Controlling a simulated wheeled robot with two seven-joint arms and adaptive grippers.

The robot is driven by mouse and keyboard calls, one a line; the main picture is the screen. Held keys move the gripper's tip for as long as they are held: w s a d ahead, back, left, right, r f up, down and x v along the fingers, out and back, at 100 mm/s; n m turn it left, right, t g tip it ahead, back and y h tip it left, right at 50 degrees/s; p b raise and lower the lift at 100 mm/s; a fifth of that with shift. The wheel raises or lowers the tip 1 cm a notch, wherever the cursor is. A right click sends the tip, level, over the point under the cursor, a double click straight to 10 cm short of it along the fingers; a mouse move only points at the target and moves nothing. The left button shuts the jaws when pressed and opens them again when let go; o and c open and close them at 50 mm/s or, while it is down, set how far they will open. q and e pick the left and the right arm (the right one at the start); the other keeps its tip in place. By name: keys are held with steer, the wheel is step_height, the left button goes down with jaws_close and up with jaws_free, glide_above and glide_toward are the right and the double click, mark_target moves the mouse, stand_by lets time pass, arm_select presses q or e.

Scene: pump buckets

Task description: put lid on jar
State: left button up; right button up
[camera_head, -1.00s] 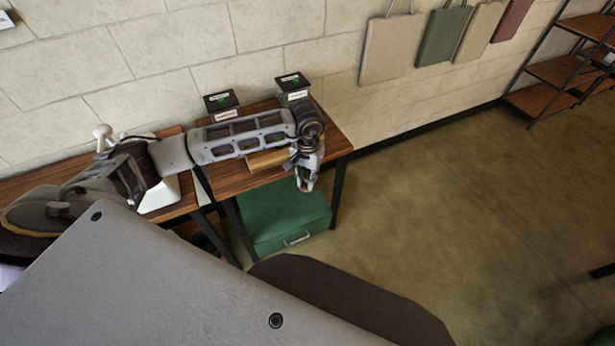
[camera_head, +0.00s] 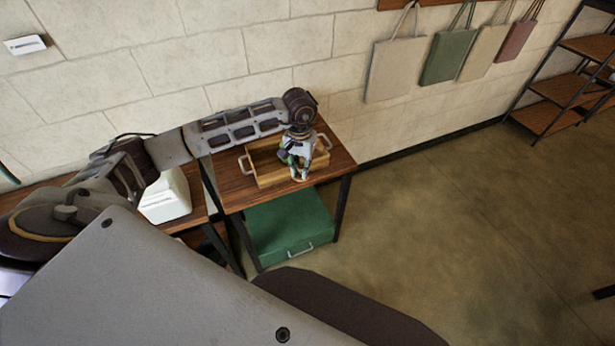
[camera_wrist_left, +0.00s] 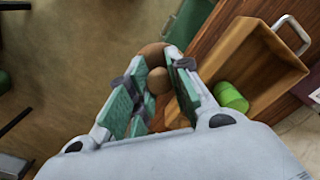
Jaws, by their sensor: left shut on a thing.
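My left gripper (camera_head: 299,174) hangs fingers-down at the front right of a wooden tray in the head view. In the left wrist view the gripper (camera_wrist_left: 155,78) is shut on a brown wooden lid (camera_wrist_left: 153,50) by its round knob (camera_wrist_left: 158,80). A green cylinder (camera_wrist_left: 230,97) lies or stands inside the tray; I cannot tell whether it is the jar. No jar shows clearly in either view. My right gripper is not in view.
The wooden tray (camera_head: 262,180) with grey handles sits on a brown table (camera_head: 235,192). A green drawer box (camera_head: 283,225) stands under the table. A white device (camera_head: 168,200) is to the left. Open floor lies to the right. Bags (camera_head: 395,68) hang on the wall.

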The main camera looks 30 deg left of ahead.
arm_select(q)
steer(key=w+a+r+n, duration=0.1)
steer(key=a+r+n, duration=0.1)
steer(key=n, duration=0.6)
steer(key=w+a+r+n+p, duration=0.1)
steer(key=a+n, duration=0.3)
steer(key=n, duration=0.4)
steer(key=shift+a+r, duration=0.25)
steer(key=shift+r, duration=0.2)
steer(key=shift+n, duration=0.8)
steer(key=shift+w, duration=0.1)
